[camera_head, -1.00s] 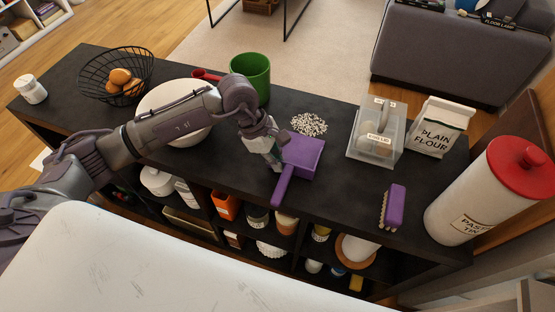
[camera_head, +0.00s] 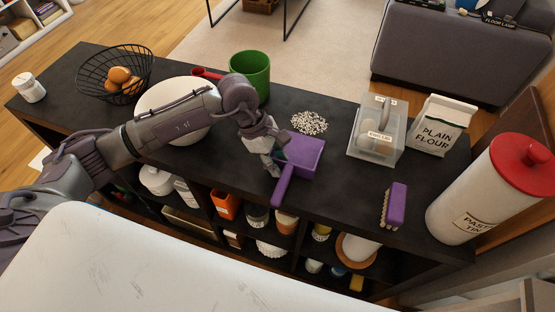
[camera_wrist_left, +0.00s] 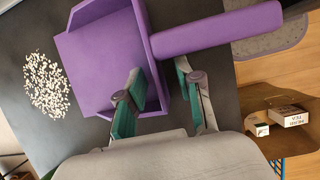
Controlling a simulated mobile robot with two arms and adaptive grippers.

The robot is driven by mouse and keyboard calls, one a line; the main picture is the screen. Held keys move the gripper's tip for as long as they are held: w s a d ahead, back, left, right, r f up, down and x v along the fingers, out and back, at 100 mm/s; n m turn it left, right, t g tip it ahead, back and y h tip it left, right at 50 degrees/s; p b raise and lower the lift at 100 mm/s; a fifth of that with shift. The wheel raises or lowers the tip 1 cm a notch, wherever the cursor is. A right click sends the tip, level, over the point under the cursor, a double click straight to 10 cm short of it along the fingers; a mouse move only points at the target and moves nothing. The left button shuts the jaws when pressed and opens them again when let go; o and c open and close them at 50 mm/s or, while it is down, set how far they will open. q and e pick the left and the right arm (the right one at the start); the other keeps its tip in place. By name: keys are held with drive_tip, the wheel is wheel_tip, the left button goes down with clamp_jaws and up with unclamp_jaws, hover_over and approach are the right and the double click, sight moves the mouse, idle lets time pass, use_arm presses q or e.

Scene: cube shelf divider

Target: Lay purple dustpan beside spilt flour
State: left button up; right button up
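The purple dustpan (camera_head: 305,155) lies on the dark shelf top (camera_head: 345,190), its pan just below and right of the spilt flour (camera_head: 309,122). Its handle (camera_head: 283,187) points towards the shelf's near edge. In the left wrist view the dustpan (camera_wrist_left: 105,55) is close by, with a narrow strip of dark top between it and the white speckled flour (camera_wrist_left: 46,85). My left gripper (camera_head: 277,163) is at the dustpan's left side. In the wrist view its green-padded fingers (camera_wrist_left: 160,98) are spread apart, with part of the dustpan visible between them. My right gripper is not in view.
A purple brush (camera_head: 396,205), a clear bin (camera_head: 378,135), a flour bag (camera_head: 442,125) and a red-lidded canister (camera_head: 490,190) stand to the right. A white bowl (camera_head: 165,97), green pot (camera_head: 251,72) and wire basket (camera_head: 112,75) are left. Open cubbies lie below.

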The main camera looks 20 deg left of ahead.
use_arm(q)
drive_tip(key=v, duration=1.2)
drive_tip(key=shift+s, duration=0.15)
